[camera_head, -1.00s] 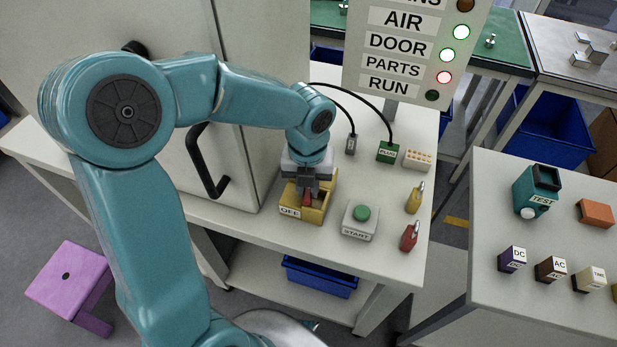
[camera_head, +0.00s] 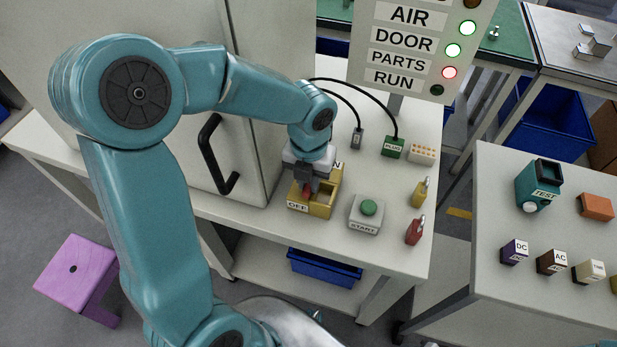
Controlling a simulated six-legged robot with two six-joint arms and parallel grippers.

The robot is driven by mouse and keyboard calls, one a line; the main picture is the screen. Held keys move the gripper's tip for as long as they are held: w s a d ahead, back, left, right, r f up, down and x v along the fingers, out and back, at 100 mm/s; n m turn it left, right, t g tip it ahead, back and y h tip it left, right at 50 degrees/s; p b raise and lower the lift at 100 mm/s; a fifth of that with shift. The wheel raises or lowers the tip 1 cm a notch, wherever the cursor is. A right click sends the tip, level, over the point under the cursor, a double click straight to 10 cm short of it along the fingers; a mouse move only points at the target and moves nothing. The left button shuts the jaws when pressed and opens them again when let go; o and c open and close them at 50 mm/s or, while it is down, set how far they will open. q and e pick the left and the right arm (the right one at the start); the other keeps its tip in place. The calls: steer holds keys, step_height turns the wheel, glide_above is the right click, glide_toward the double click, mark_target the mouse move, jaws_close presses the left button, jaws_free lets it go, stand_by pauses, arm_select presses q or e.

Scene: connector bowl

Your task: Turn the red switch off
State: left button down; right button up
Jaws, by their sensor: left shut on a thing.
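The red switch (camera_head: 307,193) sits in a yellow housing (camera_head: 322,209) on the white table. The housing has an OFF label at its front left and a partly hidden ON label at its back right. My left gripper (camera_head: 309,186) reaches down over the housing and is shut on the red switch. Only a small part of the red lever shows between and below the fingers, toward the OFF side. My right gripper is not in view.
A START box with a green button (camera_head: 369,207) stands just right of the housing. A yellow padlock (camera_head: 419,194) and a red padlock (camera_head: 415,230) lie further right. A cabinet with a black handle (camera_head: 212,153) stands left. The sign (camera_head: 421,45) rises behind.

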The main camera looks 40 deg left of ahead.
arm_select(q)
steer(key=c, duration=1)
jaws_free()
steer(key=shift+c, duration=0.2)
steer(key=shift+r, duration=0.1)
step_height(320, 180, up, 16)
steer(key=p, duration=0.2)
steer(key=shift+r, duration=0.1)
